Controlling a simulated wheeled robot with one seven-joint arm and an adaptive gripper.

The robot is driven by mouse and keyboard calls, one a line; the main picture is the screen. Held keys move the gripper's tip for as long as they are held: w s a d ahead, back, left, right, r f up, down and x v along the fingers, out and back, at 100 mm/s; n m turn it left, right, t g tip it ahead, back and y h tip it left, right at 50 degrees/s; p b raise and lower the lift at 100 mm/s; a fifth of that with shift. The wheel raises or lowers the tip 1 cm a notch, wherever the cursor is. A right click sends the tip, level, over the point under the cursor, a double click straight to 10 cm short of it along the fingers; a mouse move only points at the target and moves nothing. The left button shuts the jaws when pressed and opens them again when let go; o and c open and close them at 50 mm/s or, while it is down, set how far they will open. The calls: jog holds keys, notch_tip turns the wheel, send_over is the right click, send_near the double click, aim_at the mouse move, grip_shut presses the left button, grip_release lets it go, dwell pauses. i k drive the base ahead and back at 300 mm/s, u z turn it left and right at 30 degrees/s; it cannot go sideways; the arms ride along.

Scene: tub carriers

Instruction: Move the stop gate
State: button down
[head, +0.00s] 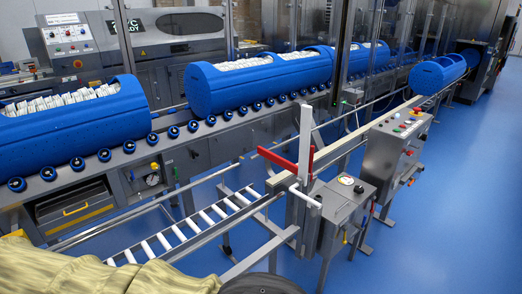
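What looks like the stop gate is a red bar (278,160) beside a white upright post (305,140), at the near end of a rail right of centre. The red bar slants down to the right, from its free left end to the post. A second short red piece stands upright at the post. A white bent handle (305,195) sits just below, by a grey control box. Which of these parts moves I cannot tell. My gripper is not in view. A khaki cloth-like shape at the bottom left and a dark round shape at the bottom may be mine.
A lower track with white rollers (183,232) runs beside the gate. Blue tubs (75,125) filled with white packs stand on the main conveyor behind. Another blue tub (437,74) is at the far right. A control box (343,205) stands near the gate. Blue floor (445,215) is clear at right.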

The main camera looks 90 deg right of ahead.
aim_at(289, 165)
jog(key=z, duration=2.75)
jog(key=i, duration=0.65)
jog(key=u, duration=0.05)
